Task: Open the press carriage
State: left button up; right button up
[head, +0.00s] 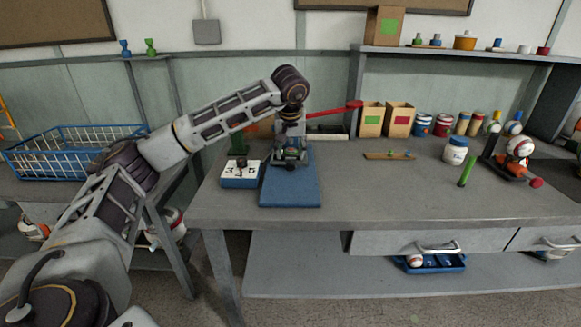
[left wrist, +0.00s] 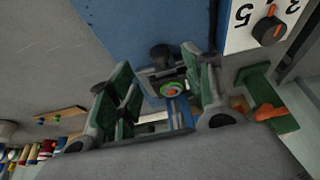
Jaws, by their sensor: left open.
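The press stands at the back of the blue base plate (head: 290,190), which also shows in the left wrist view (left wrist: 130,25). Its red lever (head: 335,110) sticks out to the right. My left gripper (head: 290,156) points down over the press and hides most of it. In the left wrist view the green-padded fingers (left wrist: 157,90) are open. Between and just beyond them show a dark knob (left wrist: 160,54) and a carriage part with a round green and orange piece (left wrist: 172,90). I cannot tell whether the fingers touch it. My right gripper is not in view.
A white-topped dial box (head: 240,172) with numbers stands left of the base plate. The front middle of the bench is clear.

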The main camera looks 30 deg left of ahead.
aim_at(290, 164)
pick_arm(q)
jog(key=shift+b+x, duration=1)
jog(key=shift+x, duration=3)
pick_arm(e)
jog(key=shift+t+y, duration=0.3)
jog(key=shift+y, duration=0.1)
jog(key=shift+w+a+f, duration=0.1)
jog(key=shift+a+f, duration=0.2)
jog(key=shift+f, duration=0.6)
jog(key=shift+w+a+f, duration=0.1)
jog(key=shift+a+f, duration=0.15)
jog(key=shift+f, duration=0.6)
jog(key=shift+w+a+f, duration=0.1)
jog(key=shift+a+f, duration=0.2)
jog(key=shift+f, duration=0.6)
pick_arm(q)
jog(key=shift+c, duration=0.4)
grip_shut()
